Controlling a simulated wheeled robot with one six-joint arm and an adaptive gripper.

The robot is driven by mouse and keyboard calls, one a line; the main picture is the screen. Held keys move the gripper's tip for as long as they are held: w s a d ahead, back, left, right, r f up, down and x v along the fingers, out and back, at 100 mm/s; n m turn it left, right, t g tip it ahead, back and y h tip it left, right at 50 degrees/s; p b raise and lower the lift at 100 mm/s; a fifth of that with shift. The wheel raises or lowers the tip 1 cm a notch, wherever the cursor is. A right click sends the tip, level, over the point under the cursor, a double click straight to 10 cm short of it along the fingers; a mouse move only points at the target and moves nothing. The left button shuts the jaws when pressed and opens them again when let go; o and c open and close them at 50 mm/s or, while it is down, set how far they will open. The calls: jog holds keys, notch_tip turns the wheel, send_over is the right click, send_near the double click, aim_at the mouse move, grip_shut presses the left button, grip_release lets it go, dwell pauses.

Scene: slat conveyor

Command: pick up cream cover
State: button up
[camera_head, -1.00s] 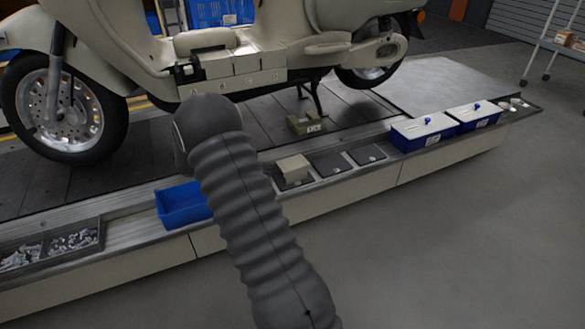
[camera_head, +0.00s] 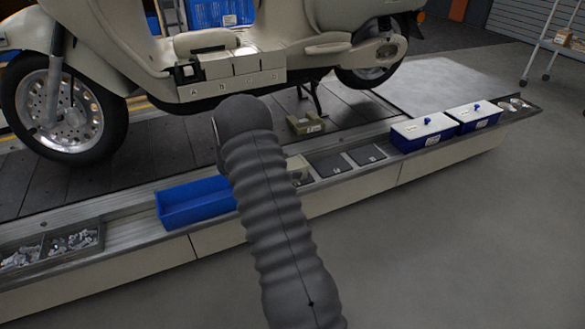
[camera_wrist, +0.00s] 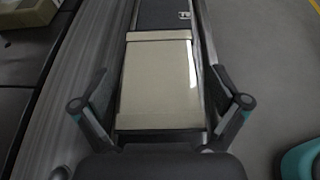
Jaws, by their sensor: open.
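The cream cover (camera_wrist: 156,80) is a pale glossy box-like piece lying on the conveyor's side ledge. In the wrist view it lies in the middle, lengthwise, between the spread fingers of my gripper (camera_wrist: 160,104). The fingers stand to either side of its near end, and I see no contact. In the head view only a sliver of the cover (camera_head: 299,164) shows past my arm, which hides the rest. The gripper itself is hidden there behind the arm. It is open and empty.
On the ledge, a blue bin (camera_head: 190,207) lies left of my arm, and dark square pads (camera_head: 331,164) and blue lidded boxes (camera_head: 424,133) lie right. A cream scooter (camera_head: 215,88) stands on the conveyor behind. A small olive block (camera_head: 305,124) sits on the slats.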

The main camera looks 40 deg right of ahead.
aim_at(292, 164)
jog(key=shift+d+f, duration=0.1)
jog(key=shift+d, duration=0.1)
jog(key=c, duration=1.3)
jog(key=shift+o, duration=0.2)
jog(key=shift+r, duration=0.5)
notch_tip(292, 164, up, 4)
jog(key=shift+s+f, duration=0.15)
jog(key=shift+f, duration=0.05)
jog(key=s+r, duration=0.6)
jog(key=s, duration=0.5)
jog(key=shift+s+r, duration=0.2)
jog(key=shift+d, duration=0.1)
